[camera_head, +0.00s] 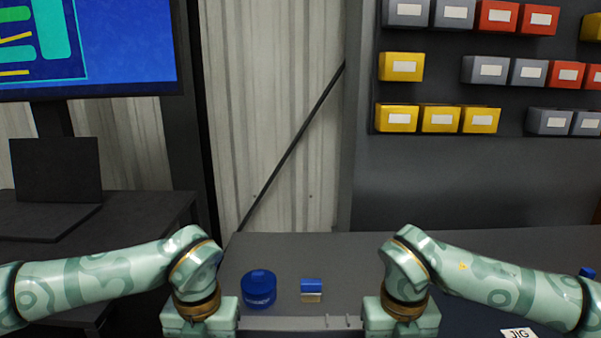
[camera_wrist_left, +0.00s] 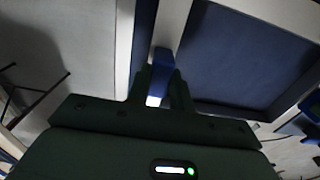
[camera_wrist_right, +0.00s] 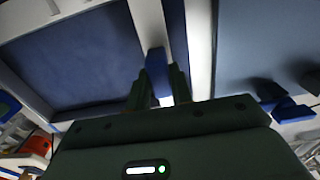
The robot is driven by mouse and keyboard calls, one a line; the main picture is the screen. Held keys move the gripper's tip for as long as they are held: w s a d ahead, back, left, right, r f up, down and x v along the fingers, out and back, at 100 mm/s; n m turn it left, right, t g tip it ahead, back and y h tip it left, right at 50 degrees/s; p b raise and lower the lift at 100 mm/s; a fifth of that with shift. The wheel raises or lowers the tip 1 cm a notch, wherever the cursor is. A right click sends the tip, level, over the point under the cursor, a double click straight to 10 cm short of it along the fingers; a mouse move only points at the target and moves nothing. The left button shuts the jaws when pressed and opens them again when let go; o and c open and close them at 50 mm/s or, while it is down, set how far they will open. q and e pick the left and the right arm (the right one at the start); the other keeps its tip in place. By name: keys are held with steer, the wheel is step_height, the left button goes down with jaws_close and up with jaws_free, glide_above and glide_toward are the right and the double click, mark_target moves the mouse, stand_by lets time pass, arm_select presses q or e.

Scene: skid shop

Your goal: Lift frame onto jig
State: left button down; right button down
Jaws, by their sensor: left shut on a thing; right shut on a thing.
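A pale grey frame (camera_head: 285,322) spans the bottom of the head view between my two arms; most of it is below the picture. My left gripper (camera_wrist_left: 160,88) is shut on a blue grip piece (camera_wrist_left: 162,62) on one of the frame's bars (camera_wrist_left: 172,22). My right gripper (camera_wrist_right: 157,88) is shut on a similar blue grip piece (camera_wrist_right: 155,62) at another bar (camera_wrist_right: 150,22). In the head view the fingertips of both grippers are out of sight. A white label reading JIG (camera_head: 519,334) lies at the lower right; the jig itself is not clearly seen there.
A blue round container (camera_head: 259,289) and a small blue-and-tan block (camera_head: 311,290) stand on the grey bench (camera_head: 320,250) behind the frame. Blue blocks (camera_wrist_right: 285,108) show at the right wrist view's right. A laptop (camera_head: 56,175) stands left; wall bins (camera_head: 440,118) hang behind.

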arm_select(q)
steer(key=shift+r, duration=0.1)
arm_select(e)
steer(key=shift+r, duration=0.1)
